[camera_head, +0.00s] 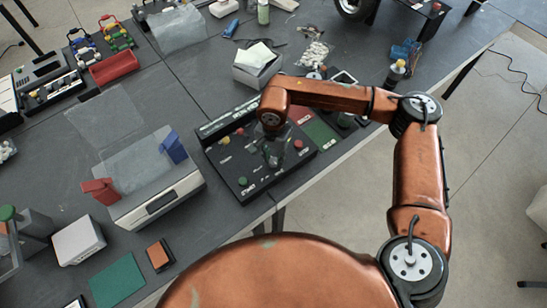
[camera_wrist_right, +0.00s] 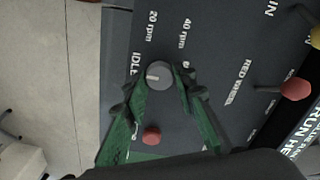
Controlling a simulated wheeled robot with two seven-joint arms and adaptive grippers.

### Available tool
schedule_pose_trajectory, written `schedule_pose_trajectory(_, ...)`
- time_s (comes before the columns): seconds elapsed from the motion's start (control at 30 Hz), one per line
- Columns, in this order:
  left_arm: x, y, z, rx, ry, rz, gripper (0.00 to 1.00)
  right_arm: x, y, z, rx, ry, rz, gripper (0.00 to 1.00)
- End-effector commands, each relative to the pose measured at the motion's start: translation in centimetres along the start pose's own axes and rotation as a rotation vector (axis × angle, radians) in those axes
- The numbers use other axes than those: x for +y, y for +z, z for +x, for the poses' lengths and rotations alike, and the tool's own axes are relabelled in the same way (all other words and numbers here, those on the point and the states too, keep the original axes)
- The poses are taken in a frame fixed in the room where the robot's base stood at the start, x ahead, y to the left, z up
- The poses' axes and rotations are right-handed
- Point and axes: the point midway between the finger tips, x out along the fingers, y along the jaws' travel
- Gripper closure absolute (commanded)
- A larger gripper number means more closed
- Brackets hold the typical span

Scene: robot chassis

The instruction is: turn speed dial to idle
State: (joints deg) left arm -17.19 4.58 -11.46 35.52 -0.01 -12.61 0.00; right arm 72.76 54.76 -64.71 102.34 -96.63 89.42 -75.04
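The speed dial (camera_wrist_right: 160,75) is a small grey round knob on a dark control board (camera_head: 232,172). Its white mark points left in the right wrist view, close to the printed IDLE label (camera_wrist_right: 135,63). The 20 rpm (camera_wrist_right: 152,30) and 40 rpm (camera_wrist_right: 186,35) labels lie above it in that view. My right gripper (camera_wrist_right: 160,88) is open, with one finger on each side of the dial; I cannot tell whether either touches it. In the head view my right gripper (camera_head: 272,152) hangs over the board and hides the dial. My left gripper is out of view.
A red knob (camera_wrist_right: 151,135) sits between the fingers, below the dial in the wrist view. A red-tipped lever (camera_wrist_right: 295,89) stands to the right. In the head view, a grey case with red and blue clamps (camera_head: 155,190) is left of the board; a white box (camera_head: 255,68) is behind.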

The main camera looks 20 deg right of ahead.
Motion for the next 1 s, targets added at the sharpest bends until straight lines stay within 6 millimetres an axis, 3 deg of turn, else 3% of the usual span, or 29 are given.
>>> schedule_pose_trajectory(0.2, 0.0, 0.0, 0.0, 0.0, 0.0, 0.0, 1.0, 0.0, 0.0, 0.0, -0.001, 0.0, 0.001, 0.59)
schedule_pose_trajectory(0.57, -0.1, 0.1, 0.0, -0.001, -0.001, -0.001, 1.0, 0.0, 0.0, -0.5, -0.001, -0.001, 0.001, 0.59)
schedule_pose_trajectory(1.0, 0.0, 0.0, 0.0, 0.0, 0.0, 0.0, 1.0, -0.1, -0.1, -8.7, 0.001, -0.002, 0.001, 0.59)
